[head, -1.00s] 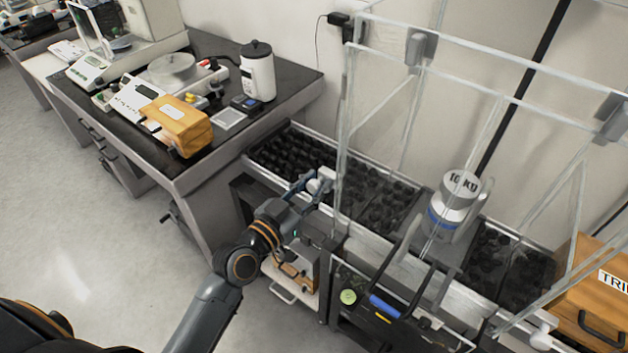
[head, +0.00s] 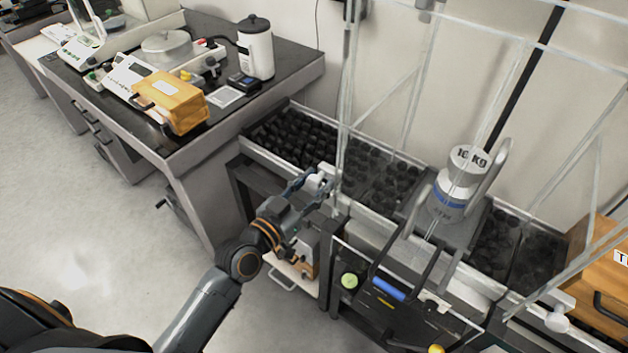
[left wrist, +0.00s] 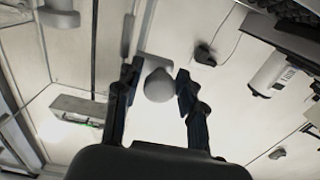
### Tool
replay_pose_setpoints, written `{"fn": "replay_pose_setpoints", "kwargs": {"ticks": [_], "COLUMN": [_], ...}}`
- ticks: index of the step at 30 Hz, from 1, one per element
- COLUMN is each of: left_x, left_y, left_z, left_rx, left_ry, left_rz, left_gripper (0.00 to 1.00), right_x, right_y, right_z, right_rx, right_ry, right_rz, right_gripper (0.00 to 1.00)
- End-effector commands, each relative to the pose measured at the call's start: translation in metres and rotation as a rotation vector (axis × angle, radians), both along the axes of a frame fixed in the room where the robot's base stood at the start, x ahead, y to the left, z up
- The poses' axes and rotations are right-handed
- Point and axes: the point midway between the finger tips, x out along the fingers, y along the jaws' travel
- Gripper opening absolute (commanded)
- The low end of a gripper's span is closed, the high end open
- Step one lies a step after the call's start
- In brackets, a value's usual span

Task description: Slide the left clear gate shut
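The left clear gate (head: 343,110) is an upright see-through panel at the left end of the clear enclosure around the 10 KG weight (head: 455,187). Its pale round knob (head: 321,184) sticks out at the gate's lower left; in the left wrist view the knob (left wrist: 159,86) lies between my fingers. My left gripper (head: 312,181) is at the knob, with one finger on each side. In the left wrist view my left gripper (left wrist: 158,78) looks open, with narrow gaps beside the knob. My right gripper is not in view.
Troughs of dark lumps (head: 290,142) run below the enclosure. A dark bench (head: 215,122) with scales and a wooden box (head: 170,100) stands at the left. Another pale knob (head: 558,318) shows at the lower right. Floor (head: 90,230) on the left is clear.

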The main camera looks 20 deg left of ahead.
Motion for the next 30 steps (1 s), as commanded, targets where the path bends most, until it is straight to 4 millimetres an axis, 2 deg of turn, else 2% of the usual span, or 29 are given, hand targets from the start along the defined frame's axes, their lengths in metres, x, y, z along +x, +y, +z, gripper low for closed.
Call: {"fn": "replay_pose_setpoints", "kwargs": {"ticks": [7, 11, 24, 30], "left_x": [0.000, -0.010, -0.091, -0.109], "left_y": [0.001, 0.005, 0.033, 0.040], "left_z": [0.003, 0.003, 0.002, 0.002], "left_rx": [-0.001, 0.001, 0.002, 0.000], "left_ry": [-0.007, -0.007, -0.002, -0.004], "left_rz": [0.002, 0.002, -0.001, 0.001], "left_gripper": [0.40, 0.40, 0.40, 0.40], "right_x": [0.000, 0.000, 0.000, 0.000], "right_y": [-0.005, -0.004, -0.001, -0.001], "right_z": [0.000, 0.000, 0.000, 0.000], "right_rx": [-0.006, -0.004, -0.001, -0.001], "right_ry": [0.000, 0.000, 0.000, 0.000], "right_rz": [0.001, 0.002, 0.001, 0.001], "right_gripper": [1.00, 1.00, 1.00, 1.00]}}
